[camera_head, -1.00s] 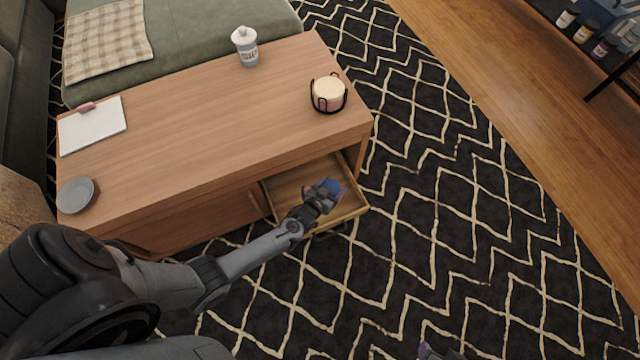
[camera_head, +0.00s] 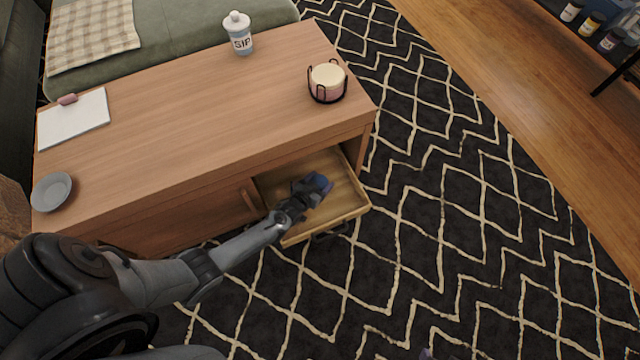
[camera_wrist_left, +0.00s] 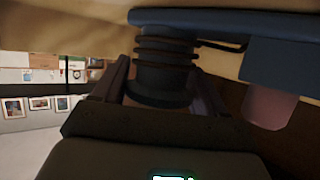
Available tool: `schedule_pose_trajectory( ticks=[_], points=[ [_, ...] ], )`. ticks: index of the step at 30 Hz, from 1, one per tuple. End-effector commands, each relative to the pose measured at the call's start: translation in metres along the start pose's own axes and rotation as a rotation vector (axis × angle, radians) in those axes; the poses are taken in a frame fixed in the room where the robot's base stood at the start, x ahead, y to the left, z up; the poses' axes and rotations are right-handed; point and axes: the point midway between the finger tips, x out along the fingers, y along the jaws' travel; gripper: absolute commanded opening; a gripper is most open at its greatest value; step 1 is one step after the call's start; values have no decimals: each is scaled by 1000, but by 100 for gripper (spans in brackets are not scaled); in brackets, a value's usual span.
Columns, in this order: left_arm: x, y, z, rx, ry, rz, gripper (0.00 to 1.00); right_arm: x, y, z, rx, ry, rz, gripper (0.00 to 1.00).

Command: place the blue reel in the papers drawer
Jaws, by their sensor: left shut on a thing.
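The blue reel (camera_head: 320,182) is at the open drawer (camera_head: 346,198) of the wooden coffee table, within the drawer's outline in the head view. My left gripper (camera_head: 306,190) is shut on it. In the left wrist view the reel's dark ribbed part (camera_wrist_left: 165,65) sits between the fingers, with a blue flat part (camera_wrist_left: 190,20) above it. I cannot tell whether the reel touches the drawer floor. The arm hides the drawer's near left part. My right gripper is not in view.
On the tabletop (camera_head: 200,120) stand a candle in a black holder (camera_head: 327,82), a white SIP bottle (camera_head: 239,35), a notepad (camera_head: 74,120) and a grey dish (camera_head: 52,192). Patterned rug (camera_head: 450,200) lies clear to the right.

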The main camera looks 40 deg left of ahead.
Motion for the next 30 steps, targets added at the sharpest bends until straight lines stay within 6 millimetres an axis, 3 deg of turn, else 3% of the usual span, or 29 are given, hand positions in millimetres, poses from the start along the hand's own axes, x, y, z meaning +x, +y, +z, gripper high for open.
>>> schedule_pose_trajectory(
  ticks=[11, 12, 17, 28, 30],
  points=[
    [1, 0, 1, 0, 1, -1, 40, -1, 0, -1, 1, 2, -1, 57],
    [1, 0, 2, 0, 0, -1, 75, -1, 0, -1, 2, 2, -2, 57],
    [1, 0, 2, 0, 0, 0, 98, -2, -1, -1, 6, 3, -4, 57],
    [-1, 0, -1, 0, 1, 0, 98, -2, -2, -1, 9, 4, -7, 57],
    [-10, 0, -3, 0, -2, 0, 98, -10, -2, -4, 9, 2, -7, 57]
  ],
)
